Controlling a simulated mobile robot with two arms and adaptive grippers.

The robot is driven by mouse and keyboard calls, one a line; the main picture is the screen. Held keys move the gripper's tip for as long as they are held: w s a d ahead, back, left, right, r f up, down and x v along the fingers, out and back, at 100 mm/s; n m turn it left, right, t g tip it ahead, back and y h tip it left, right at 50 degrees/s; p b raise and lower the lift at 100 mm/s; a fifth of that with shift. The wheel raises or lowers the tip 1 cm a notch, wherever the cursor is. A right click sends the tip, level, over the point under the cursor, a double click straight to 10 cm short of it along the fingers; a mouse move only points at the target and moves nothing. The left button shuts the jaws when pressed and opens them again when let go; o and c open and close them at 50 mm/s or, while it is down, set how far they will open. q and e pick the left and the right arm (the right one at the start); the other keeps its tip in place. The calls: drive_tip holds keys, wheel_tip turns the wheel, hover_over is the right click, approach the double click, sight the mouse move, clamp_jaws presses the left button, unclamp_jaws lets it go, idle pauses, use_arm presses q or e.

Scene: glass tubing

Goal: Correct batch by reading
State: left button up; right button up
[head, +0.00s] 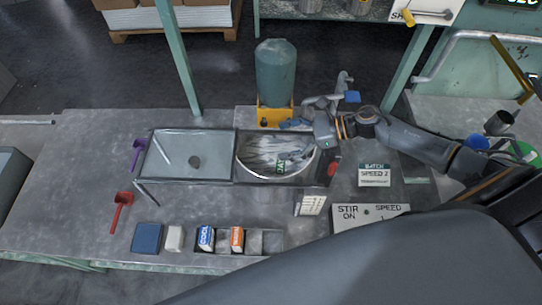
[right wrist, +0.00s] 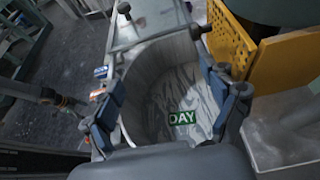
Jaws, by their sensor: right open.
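A sign (head: 374,174) on the bench reads BATCH, SPEED 2, with a smaller line I cannot read. My right gripper (head: 318,112) is over the vat's back right side. In the right wrist view its blue-padded fingers (right wrist: 170,108) are wide apart with nothing between them. My left gripper is not in view.
A glass-topped tank (head: 190,153) with a dark lump adjoins the vat. A green cylinder on a yellow stand (head: 275,115) stands behind. A red scoop (head: 121,208) lies left. The bench's left side is mostly clear.

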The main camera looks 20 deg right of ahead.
drive_tip(key=v, duration=1.1)
drive_tip(key=shift+d, duration=0.25)
drive_tip(key=shift+s, duration=0.15)
